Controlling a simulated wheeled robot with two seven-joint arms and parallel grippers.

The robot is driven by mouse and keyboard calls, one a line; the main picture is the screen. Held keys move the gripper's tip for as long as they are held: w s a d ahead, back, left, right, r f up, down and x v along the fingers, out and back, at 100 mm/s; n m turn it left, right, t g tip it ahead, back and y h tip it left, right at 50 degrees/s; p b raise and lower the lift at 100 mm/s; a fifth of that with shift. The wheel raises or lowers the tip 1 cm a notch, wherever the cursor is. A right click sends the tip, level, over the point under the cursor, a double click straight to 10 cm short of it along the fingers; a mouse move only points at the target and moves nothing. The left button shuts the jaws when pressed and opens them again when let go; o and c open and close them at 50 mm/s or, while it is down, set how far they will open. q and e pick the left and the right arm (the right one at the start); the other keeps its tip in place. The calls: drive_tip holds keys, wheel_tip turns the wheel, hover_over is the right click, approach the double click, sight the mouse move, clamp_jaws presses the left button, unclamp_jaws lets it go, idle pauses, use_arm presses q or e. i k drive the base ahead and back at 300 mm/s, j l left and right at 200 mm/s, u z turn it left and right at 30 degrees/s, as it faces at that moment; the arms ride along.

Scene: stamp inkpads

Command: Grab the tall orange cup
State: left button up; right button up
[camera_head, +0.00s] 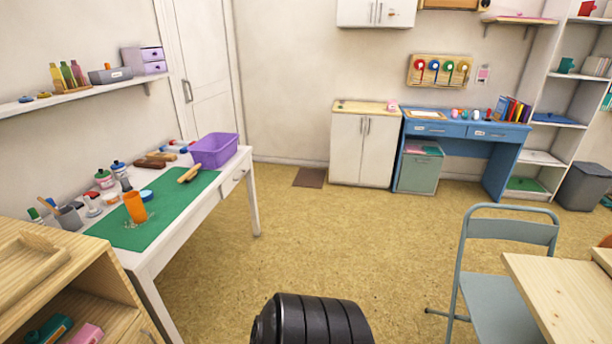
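The tall orange cup (135,208) stands upright on a green mat (165,222) on the white table (247,160) at the left. A small pale or clear patch lies on the mat at its foot; I cannot tell what it is. A blue round item (146,195) is just behind and right of the cup. Neither of my grippers shows in the head view. A black ribbed part of my own body is at the bottom centre.
Bottles, jars and a purple basket (214,151) stand on the white table. A wooden shelf unit (60,265) is near at lower left. A grey-blue folding chair (495,290) and wooden table (560,290) are at right. The middle floor is clear.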

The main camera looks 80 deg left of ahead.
sight(134, 204)
drive_tip(key=u, duration=4.05)
